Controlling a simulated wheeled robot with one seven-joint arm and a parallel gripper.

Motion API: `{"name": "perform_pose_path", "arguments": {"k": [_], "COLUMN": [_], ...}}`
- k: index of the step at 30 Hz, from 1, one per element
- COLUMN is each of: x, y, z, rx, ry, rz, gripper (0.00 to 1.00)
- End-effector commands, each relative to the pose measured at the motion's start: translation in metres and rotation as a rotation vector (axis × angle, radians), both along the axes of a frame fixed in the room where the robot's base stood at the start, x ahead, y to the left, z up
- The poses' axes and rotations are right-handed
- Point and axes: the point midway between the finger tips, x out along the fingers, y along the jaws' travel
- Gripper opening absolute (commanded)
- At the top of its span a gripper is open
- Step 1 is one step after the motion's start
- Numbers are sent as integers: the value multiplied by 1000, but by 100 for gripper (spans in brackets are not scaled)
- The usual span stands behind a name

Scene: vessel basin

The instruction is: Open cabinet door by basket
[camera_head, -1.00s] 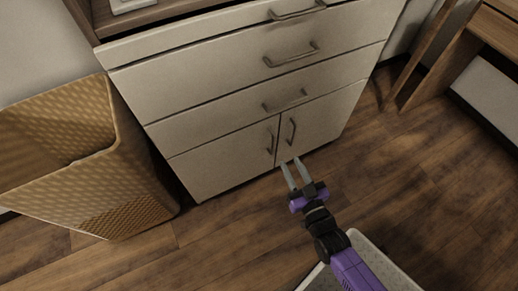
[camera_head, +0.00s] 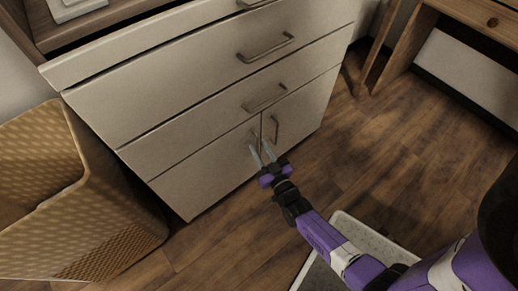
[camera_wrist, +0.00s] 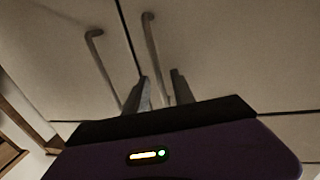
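The cabinet (camera_head: 200,95) is pale, with drawers above two low doors, both shut. The left door (camera_head: 200,182) is the one beside the woven basket (camera_head: 110,225). My gripper (camera_head: 261,147) is at this door's upper right, with its fingers apart. They partly cover the left door's handle (camera_head: 254,137). The right door's handle (camera_head: 275,127) is clear of them. In the wrist view, turned about, the left door's handle (camera_wrist: 152,50) runs down between the open fingertips (camera_wrist: 160,90); contact cannot be told. The other handle (camera_wrist: 100,60) lies left of the fingers.
The basket stands close to the cabinet's left side. A grey-white tray-like surface, probably part of my base, lies below my arm. A wooden desk (camera_head: 465,15) is at the upper right. Wooden floor (camera_head: 400,160) is free right of the cabinet.

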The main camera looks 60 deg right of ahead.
Motion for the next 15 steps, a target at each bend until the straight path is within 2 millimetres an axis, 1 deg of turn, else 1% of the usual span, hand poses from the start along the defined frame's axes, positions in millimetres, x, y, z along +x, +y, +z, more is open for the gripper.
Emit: {"name": "perform_pose_path", "arguments": {"k": [3,10,11,15], "x": [5,5,5,5], "y": [-2,-3,-3,-2], "z": [0,0,0,0], "rx": [0,0,0,0], "ry": [0,0,0,0], "rz": [0,1,1,1], "gripper": [30,30,28,1]}}
